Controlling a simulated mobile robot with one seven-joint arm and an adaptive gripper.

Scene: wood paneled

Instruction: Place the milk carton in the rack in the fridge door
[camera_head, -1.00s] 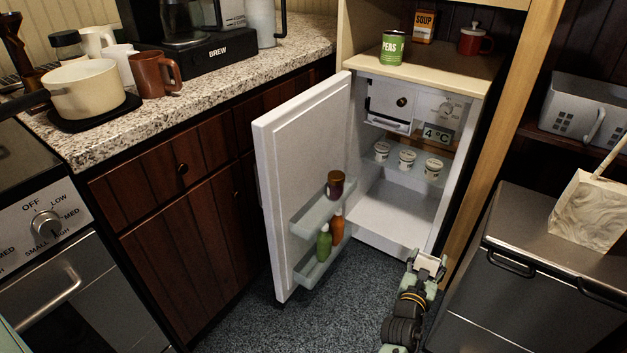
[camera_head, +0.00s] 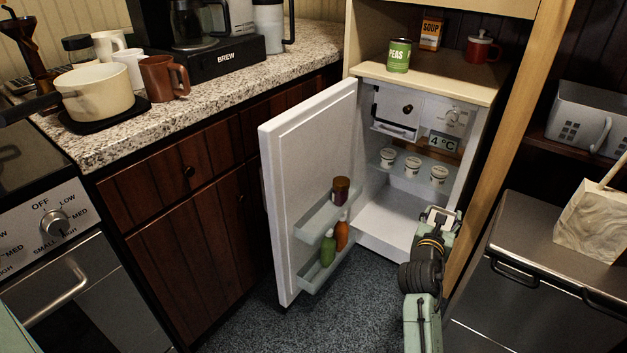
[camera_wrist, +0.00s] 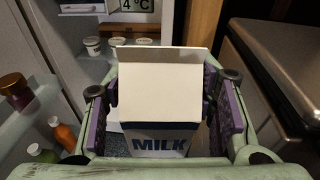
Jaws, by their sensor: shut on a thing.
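The milk carton (camera_wrist: 160,95) is in my gripper in the wrist view, its white top and "MILK" label facing the camera. My gripper (camera_wrist: 165,100) is shut on it, with a purple-padded finger on each side. The fridge door (camera_head: 308,180) stands open to the left. Its upper door rack (camera_head: 312,222) holds a brown jar (camera_head: 341,189). The lower door rack (camera_head: 318,273) is below, by a green bottle (camera_head: 328,246) and an orange bottle (camera_head: 342,234).
Inside the fridge, several white cups (camera_head: 412,165) stand on the shelf (camera_head: 400,180). A wooden post (camera_head: 497,170) and a metal bin (camera_head: 540,250) bound the right side. Open floor (camera_head: 340,315) lies below the door.

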